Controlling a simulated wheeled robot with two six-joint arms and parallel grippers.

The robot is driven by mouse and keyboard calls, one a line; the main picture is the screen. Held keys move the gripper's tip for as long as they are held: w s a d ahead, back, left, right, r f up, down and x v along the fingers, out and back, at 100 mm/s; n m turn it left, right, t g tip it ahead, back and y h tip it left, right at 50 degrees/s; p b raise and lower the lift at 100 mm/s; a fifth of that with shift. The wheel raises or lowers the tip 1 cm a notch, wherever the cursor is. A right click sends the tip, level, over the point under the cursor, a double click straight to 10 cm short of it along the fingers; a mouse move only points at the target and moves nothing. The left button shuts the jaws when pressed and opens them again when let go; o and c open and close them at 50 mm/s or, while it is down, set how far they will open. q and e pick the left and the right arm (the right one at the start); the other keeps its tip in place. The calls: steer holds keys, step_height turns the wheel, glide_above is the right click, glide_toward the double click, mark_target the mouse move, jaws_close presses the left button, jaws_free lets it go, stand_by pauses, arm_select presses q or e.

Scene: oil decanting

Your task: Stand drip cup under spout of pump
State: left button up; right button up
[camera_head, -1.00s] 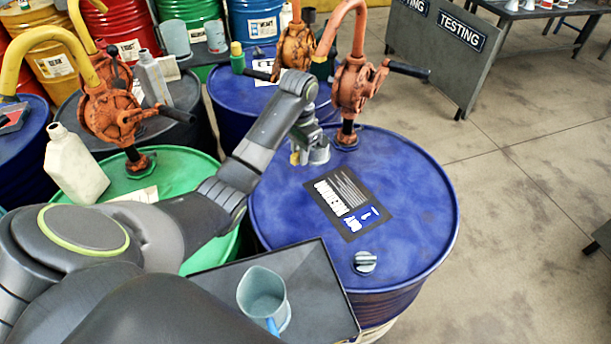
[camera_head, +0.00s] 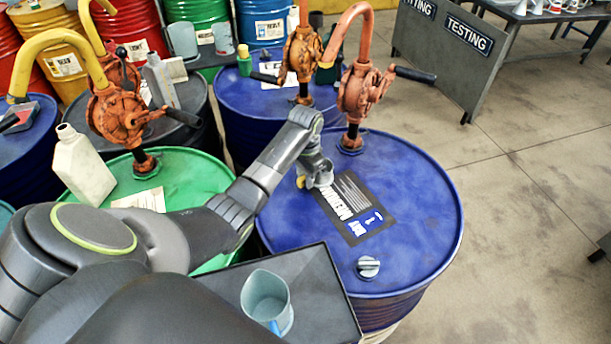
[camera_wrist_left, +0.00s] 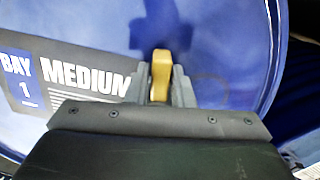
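My left gripper (camera_head: 311,177) is low over the blue drum (camera_head: 415,220), beside the label. In the left wrist view its two grey fingers (camera_wrist_left: 160,88) close on both sides of a small yellow-tan piece (camera_wrist_left: 161,72). This piece also shows in the head view (camera_head: 301,182), left of a light grey rounded shape. I cannot tell whether that shape is a drip cup or part of the gripper. The orange pump (camera_head: 361,92) stands behind the gripper on the same drum, its pipe curving up and left. My right gripper is not in view.
A grey-blue jug (camera_head: 267,302) stands on a dark tray (camera_head: 325,290) at the front. A grey cap (camera_head: 368,267) lies on the drum's near side. A second orange pump (camera_head: 303,50) stands behind. A white bottle (camera_head: 82,165) is on the green drum (camera_head: 195,170). The blue drum's right side is clear.

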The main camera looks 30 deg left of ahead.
arm_select(q)
steer(key=o, duration=0.3)
steer(key=shift+r, duration=0.35)
step_height(320, 180, up, 7)
steer(key=shift+w+f+b, duration=0.1)
steer(key=shift+b, duration=0.6)
step_height(320, 180, up, 3)
steer(key=p, duration=0.3)
steer(key=shift+f, duration=0.2)
steer(key=shift+r+p, duration=1.05)
steer(key=shift+r, duration=0.05)
steer(key=shift+f, duration=0.1)
